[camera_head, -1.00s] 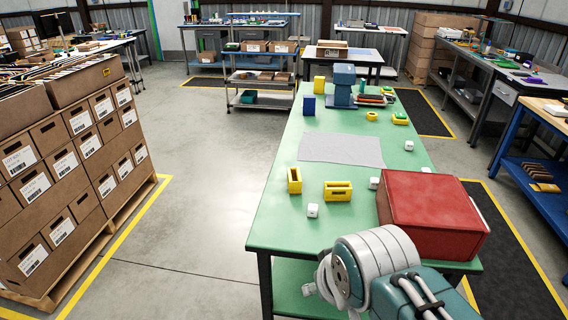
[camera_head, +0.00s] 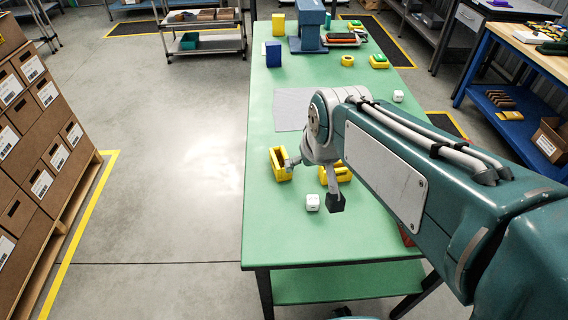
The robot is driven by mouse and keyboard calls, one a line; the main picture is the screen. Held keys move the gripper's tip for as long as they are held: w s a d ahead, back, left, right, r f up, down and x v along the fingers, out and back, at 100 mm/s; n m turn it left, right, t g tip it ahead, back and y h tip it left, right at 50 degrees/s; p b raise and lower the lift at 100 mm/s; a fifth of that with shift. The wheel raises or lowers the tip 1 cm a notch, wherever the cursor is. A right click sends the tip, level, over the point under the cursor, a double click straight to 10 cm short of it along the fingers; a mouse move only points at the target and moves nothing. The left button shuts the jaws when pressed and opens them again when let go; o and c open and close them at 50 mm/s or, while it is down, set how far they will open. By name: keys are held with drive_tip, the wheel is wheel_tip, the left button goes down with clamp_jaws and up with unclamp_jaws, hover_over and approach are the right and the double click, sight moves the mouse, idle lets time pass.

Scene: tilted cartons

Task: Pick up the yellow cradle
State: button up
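Two yellow open-topped cradle-like pieces stand on the green table. The left yellow cradle (camera_head: 281,166) is upright near the table's left edge. The right yellow cradle (camera_head: 344,174) is partly hidden behind my gripper and wrist. My gripper (camera_head: 313,184) hangs over the table in front of them, with its fingers spread apart and nothing between them.
The white cube (camera_head: 312,202) sits just below my gripper. A grey sheet (camera_head: 290,110) lies behind the cradles. A blue block (camera_head: 274,54), a yellow ring (camera_head: 347,61) and a blue-grey machine (camera_head: 310,30) stand farther back. My arm mostly hides a red box.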

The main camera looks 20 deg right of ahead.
drive_tip(key=w+f, duration=0.4)
drive_tip(key=w, duration=0.5)
approach(279, 160)
drive_tip(key=shift+d+f+g, duration=0.2)
drive_tip(key=shift+f+g, duration=0.2)
drive_tip(key=shift+f, duration=0.25)
drive_tip(key=x, duration=0.5)
drive_tip(key=shift+w+a+f, duration=0.2)
drive_tip(key=shift+a+f, duration=0.15)
drive_tip(key=shift+a, duration=0.05)
drive_tip(key=c, duration=1.2)
